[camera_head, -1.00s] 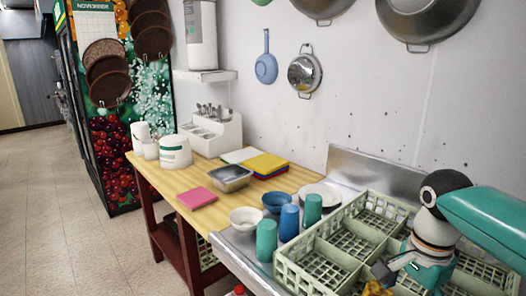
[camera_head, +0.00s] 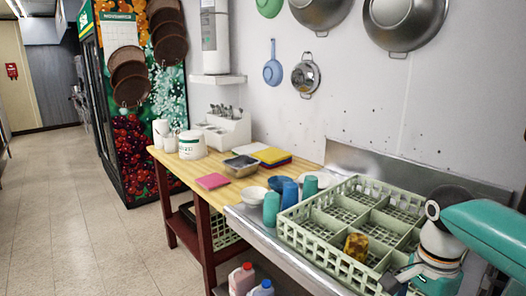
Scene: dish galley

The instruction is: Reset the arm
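My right gripper (camera_head: 402,276) reaches in from the right on a teal arm, low over the near right side of the pale green dish rack (camera_head: 292,236). Its dark fingertip shows at the lower edge of the view, but the gap between the fingers does not show clearly. A mottled amber-yellow item (camera_head: 356,246), perhaps a cup, sits in a rack compartment, left of the gripper and apart from it. My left gripper is not in view.
Teal cups (camera_head: 271,209), a blue cup (camera_head: 289,196) and white bowl (camera_head: 252,195) stand left of the rack. A metal pan (camera_head: 241,166) and pink cloth (camera_head: 212,181) lie on the wooden counter (camera_head: 187,168). Bottles (camera_head: 242,279) stand below. The floor at left is clear.

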